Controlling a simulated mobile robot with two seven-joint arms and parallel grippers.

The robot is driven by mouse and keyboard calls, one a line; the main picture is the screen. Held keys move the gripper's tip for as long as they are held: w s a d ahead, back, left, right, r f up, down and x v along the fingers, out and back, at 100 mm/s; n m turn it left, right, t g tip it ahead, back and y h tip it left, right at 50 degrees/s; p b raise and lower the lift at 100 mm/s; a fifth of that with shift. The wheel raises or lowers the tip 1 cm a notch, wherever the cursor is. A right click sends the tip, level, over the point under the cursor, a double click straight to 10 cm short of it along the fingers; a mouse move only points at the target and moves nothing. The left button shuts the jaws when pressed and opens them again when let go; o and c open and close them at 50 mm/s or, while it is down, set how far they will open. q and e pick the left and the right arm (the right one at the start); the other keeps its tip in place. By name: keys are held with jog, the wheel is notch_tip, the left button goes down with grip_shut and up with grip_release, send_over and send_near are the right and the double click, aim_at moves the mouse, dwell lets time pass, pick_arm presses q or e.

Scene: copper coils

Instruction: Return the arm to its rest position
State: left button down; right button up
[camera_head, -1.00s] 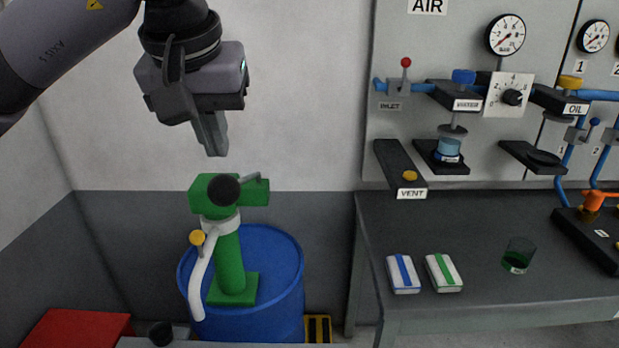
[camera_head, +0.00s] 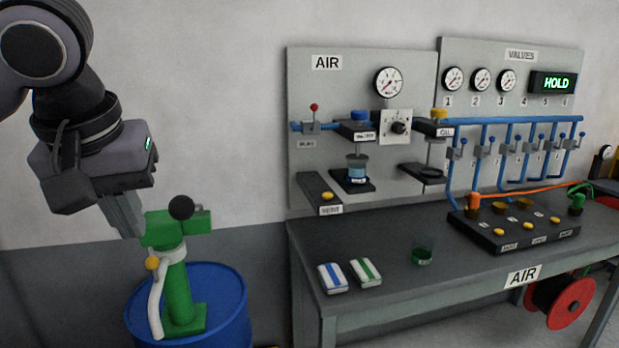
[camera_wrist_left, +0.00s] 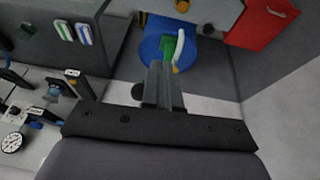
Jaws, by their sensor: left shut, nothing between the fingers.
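My left gripper (camera_head: 128,218) hangs from the left arm at the left of the head view, pointing down. Its fingers are shut with nothing between them. In the head view its tips overlap the left edge of the green hand pump (camera_head: 178,268); I cannot tell whether they touch. The pump stands upright on a blue drum (camera_head: 228,300). In the left wrist view the gripper fingers (camera_wrist_left: 162,88) point toward the green pump (camera_wrist_left: 170,48) and the blue drum (camera_wrist_left: 150,45), which lie beyond them. My right gripper is not in view.
A grey workbench (camera_head: 450,290) stands to the right, with blue and green packs (camera_head: 348,274), a dark green cup (camera_head: 422,252) and a black valve block (camera_head: 510,238). The AIR panel (camera_head: 310,100) rises behind it. A red box (camera_wrist_left: 262,20) is near the drum.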

pick_arm(q)
jog(key=s+d+f+g+h, duration=0.1)
jog(key=d+f+g+h, duration=0.25)
jog(key=d+f, duration=0.4)
jog(key=s+d+f+n+g+h, duration=0.1)
jog(key=s+d+n+g+h, duration=0.6)
jog(key=d+h, duration=0.55)
jog(key=w+a+f+n+t+h, duration=0.2)
jog(key=w+n+t+h, duration=0.15)
jog(key=n+t, duration=0.85)
jog(key=w+a+f+n+t+h, duration=0.3)
jog(key=w+n+t, duration=0.3)
jog(key=n, duration=1.2)
jog(key=w+a+f+n+t+y, duration=0.1)
jog(key=a+f+n+t+y, duration=0.2)
jog(key=f+n+y, duration=0.4)
jog(key=a+f+n+t+y, duration=0.3)
jog(key=f+n+t+y, duration=0.1)
jog(key=n, duration=0.4)
jog(key=s+a+f+n+g+y, duration=0.4)
jog(key=s+f+n, duration=0.3)
jog(key=f, duration=0.5)
jog(key=s+a+f+n+g+y, duration=0.4)
jog(key=s+f+n, duration=0.3)
jog(key=f, duration=0.6)
jog(key=shift+s+a+n+y, duration=0.35)
jog(key=shift+s+a, duration=0.2)
jog(key=shift+a, duration=0.1)
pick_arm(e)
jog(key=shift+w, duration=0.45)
